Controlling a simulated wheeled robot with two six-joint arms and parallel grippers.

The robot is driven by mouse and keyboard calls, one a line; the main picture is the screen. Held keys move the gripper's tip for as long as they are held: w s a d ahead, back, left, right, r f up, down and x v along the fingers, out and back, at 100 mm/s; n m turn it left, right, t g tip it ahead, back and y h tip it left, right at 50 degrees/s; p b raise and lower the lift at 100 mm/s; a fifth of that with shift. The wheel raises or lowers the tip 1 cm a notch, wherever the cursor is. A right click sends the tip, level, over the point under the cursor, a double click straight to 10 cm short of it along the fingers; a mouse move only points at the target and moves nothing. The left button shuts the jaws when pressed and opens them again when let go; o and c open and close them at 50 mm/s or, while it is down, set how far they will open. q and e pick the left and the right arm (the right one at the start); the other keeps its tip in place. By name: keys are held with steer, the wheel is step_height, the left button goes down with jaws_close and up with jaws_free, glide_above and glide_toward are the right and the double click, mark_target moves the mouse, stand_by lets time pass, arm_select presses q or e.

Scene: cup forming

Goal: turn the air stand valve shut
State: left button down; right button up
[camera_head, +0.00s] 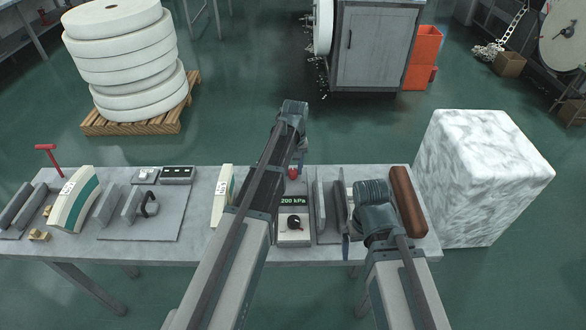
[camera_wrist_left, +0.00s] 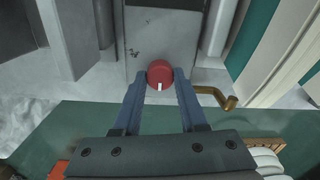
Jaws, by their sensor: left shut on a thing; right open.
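The air stand (camera_head: 293,237) is a grey box on the table with a display reading 200 kPa (camera_head: 293,201) and a black dial (camera_head: 294,221). Its red round valve knob (camera_head: 294,174) shows only in part at the back of the stand. In the left wrist view the knob (camera_wrist_left: 159,70) is whole, with a white mark at its lower edge. My left gripper (camera_wrist_left: 160,80) is shut on the knob, one blue finger on each side. In the head view my left arm hides part of the stand. My right gripper (camera_head: 347,212) is open, right of the stand.
A brown cylinder (camera_head: 407,201) lies at the table's right end, and grey plates (camera_head: 320,205) stand between the stand and my right gripper. A curved white-and-green piece (camera_head: 222,197) stands left of my left arm. A brass pipe (camera_wrist_left: 222,97) is close beside the knob.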

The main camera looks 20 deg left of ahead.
mark_target(294, 171)
stand_by(0.3)
arm_select(q)
steer(key=shift+c, duration=2.2)
jaws_free()
steer(key=shift+r, duration=0.1)
step_height(294, 171, up, 14)
steer(key=p, duration=1.3)
steer(key=shift+d+f+p, duration=0.15)
steer(key=shift+f+p, duration=0.05)
steer(key=shift+p, duration=0.2)
steer(key=shift+w+f, duration=0.1)
steer(key=shift+f, duration=0.05)
step_height(294, 171, down, 13)
steer(key=b, duration=1.3)
steer(key=shift+r, duration=0.2)
